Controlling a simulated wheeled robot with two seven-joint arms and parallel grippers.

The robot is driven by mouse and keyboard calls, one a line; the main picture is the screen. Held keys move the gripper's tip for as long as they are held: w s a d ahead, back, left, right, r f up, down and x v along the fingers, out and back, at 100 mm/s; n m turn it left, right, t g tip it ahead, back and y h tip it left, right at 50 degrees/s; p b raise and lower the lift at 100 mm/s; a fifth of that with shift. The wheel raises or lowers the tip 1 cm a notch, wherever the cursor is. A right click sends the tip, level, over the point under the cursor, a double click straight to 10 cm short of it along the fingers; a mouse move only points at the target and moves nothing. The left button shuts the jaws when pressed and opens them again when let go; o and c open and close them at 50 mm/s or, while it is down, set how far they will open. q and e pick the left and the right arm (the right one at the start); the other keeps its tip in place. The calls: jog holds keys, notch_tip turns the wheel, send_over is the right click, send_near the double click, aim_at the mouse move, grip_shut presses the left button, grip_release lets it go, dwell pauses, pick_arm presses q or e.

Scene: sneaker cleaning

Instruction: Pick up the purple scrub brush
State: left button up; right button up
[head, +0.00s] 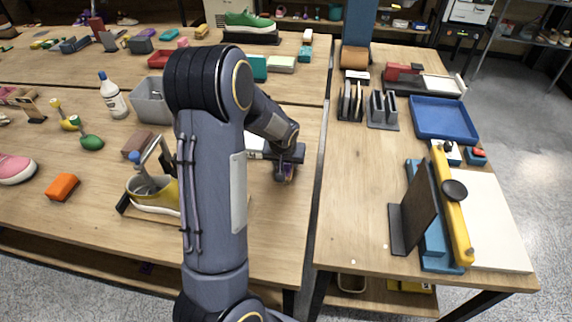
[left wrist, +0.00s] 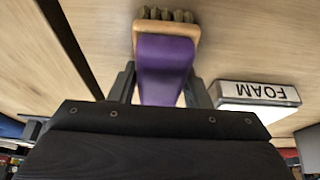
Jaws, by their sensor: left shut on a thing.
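The purple scrub brush (left wrist: 166,62) is between the fingers of my left gripper in the left wrist view, with its tan head and bristles pointing away from the gripper. My left gripper (left wrist: 168,90) is shut on its purple handle. In the head view the left gripper (head: 285,172) is low over the right part of the left table, and only a little purple of the brush (head: 289,171) shows there. I cannot tell whether the brush touches the table. My right gripper is not in view.
A gap separates the right table, which holds a blue tray (head: 444,118).

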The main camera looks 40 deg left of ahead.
pick_arm(q)
jog(key=shift+c, duration=1)
jog(key=shift+r+p, duration=0.4)
jog(key=shift+p, duration=0.2)
jog(key=shift+r+b, duration=0.3)
jog(key=shift+b, duration=0.05)
jog(key=v, duration=0.3)
jog(key=shift+a+r+b, duration=0.3)
jog(key=shift+a, duration=0.05)
jog(key=s+r, duration=0.3)
jog(key=s, duration=0.1)
jog(key=s+a+r+b, duration=0.1)
jog(key=s+r, duration=0.1)
jog(key=s, duration=0.2)
jog(key=s+a+r, duration=0.1)
jog(key=s+r, duration=0.2)
jog(key=s, duration=0.2)
jog(key=shift+r, duration=0.35)
